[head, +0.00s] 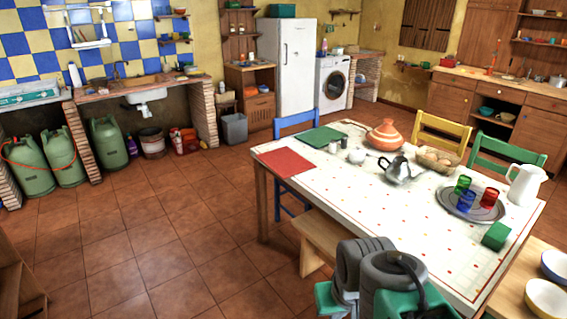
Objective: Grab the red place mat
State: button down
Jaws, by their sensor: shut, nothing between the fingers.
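The red place mat (285,162) lies flat on the left end of the white patterned table (352,205), close to the table's left edge. Its surface is clear, with nothing on top. Grey and green parts of my arm show at the bottom, in front of the near side of the table and well apart from the mat. My gripper's fingers cannot be seen in this view.
A green mat (318,140) lies just behind the red one. Shakers (337,147), a teapot (397,170), a clay pot (386,136) and a tray (446,205) with glasses stand further right. A bench (330,243) and blue chair (297,124) flank the table. Tiled floor is open to the left.

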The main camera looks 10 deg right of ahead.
aim_at(286, 163)
jog(key=u, duration=0.55)
jog(key=i, duration=1.45)
jog(key=u, duration=0.7)
jog(key=i, duration=1.25)
jog(key=u, duration=0.05)
